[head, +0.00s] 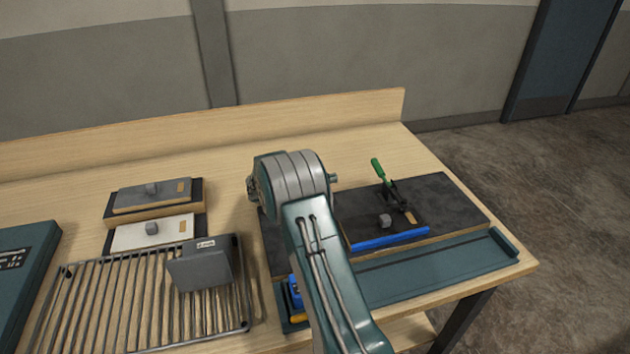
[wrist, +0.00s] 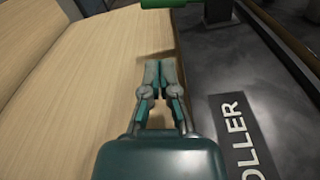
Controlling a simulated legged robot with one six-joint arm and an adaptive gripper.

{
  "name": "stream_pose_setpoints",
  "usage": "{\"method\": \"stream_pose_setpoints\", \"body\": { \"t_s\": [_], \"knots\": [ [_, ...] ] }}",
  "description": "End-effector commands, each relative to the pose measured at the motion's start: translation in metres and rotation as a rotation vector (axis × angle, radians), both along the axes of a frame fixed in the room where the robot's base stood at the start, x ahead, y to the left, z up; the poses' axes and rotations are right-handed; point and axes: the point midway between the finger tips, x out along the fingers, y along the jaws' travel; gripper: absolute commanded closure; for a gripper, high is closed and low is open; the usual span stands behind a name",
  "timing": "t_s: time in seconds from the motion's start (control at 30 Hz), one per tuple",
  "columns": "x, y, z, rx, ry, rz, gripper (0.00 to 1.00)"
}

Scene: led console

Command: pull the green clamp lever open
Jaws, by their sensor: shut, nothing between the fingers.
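The green clamp lever (head: 378,170) stands up at a tilt from a dark toggle clamp (head: 398,197) on a dark board (head: 450,200) at the right of the bench. In the wrist view the green lever (wrist: 163,3) shows only in part at the top edge, with the dark clamp post (wrist: 216,10) to its right. My gripper (wrist: 158,68) is shut and empty, above the wood beside the board's edge. Its fingertips point toward the lever, with a gap between them. In the head view my arm hides the gripper.
A blue bar (head: 390,239) and a grey knob (head: 385,221) are by the clamp. A teal rail (head: 430,272) runs along the front. A wire rack (head: 120,300) with a grey box (head: 200,268) stands at left. The wood behind the clamp is clear.

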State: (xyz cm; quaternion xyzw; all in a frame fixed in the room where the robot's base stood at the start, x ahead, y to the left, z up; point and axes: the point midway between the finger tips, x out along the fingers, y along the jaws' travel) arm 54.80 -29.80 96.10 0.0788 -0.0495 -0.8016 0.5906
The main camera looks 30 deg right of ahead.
Motion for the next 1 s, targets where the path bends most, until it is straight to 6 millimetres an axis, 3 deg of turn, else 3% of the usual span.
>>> {"method": "stream_pose_setpoints", "body": {
  "t_s": [0.5,0.7,1.0],
  "knots": [
    [-0.028,-0.091,-0.007,0.001,0.000,-0.004,1.00],
    [-0.033,-0.107,-0.008,0.000,0.000,-0.002,1.00],
    [-0.033,-0.109,-0.008,0.000,0.000,0.000,1.00]
  ]
}}
